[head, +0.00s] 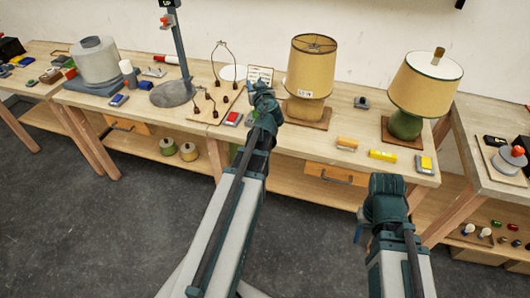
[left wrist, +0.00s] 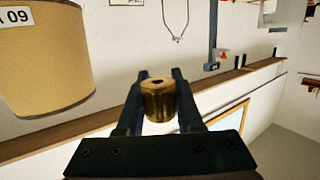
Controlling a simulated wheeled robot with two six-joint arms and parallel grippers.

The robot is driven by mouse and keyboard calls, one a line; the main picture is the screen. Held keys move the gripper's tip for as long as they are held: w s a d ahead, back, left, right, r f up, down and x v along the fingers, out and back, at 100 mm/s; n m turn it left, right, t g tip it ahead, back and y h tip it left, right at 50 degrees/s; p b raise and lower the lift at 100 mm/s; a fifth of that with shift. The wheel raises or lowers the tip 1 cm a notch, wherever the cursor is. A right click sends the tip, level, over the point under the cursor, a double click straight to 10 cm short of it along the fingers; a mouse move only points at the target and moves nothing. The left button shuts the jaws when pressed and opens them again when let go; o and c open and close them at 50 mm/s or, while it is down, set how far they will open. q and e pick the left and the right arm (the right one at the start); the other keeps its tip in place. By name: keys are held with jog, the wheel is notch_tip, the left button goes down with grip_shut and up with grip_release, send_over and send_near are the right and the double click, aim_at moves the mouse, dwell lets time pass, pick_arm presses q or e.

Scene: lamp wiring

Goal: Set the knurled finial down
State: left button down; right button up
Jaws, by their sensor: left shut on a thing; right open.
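A brass-coloured knurled finial (left wrist: 158,100) sits between the two fingers of my left gripper (left wrist: 160,92) in the left wrist view, its top face with a small dark hole. That gripper is shut on it. In the head view my left gripper (head: 262,92) is over the workbench (head: 270,142), left of the tan-shaded lamp (head: 313,62); the finial cannot be made out there. My right gripper (head: 360,228) is open, low in front of the bench's front edge, partly hidden by its own wrist.
A wooden board (head: 205,108) with a wire harp (head: 218,58) and several dark parts lies left of my left gripper. A green lamp (head: 405,124) stands right. A yellow box (head: 382,156) and wooden block (head: 347,143) lie near the front edge. Bare wood lies between them.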

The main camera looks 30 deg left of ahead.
pick_arm(q)
jog(key=s+f+n+g+y+b, duration=0.1)
jog(key=s+f+b, duration=0.4)
jog(key=f+b, duration=0.5)
jog(key=s+f+n+g+y+b, duration=0.1)
jog(key=s+f+b, duration=0.4)
jog(key=f+b, duration=0.5)
notch_tip(320, 180, down, 2)
jog(key=shift+s+d+f+n+g+y, duration=0.3)
jog(key=shift+s+d+n+g, duration=0.1)
jog(key=shift+g, duration=0.1)
jog(key=shift+w, duration=0.1)
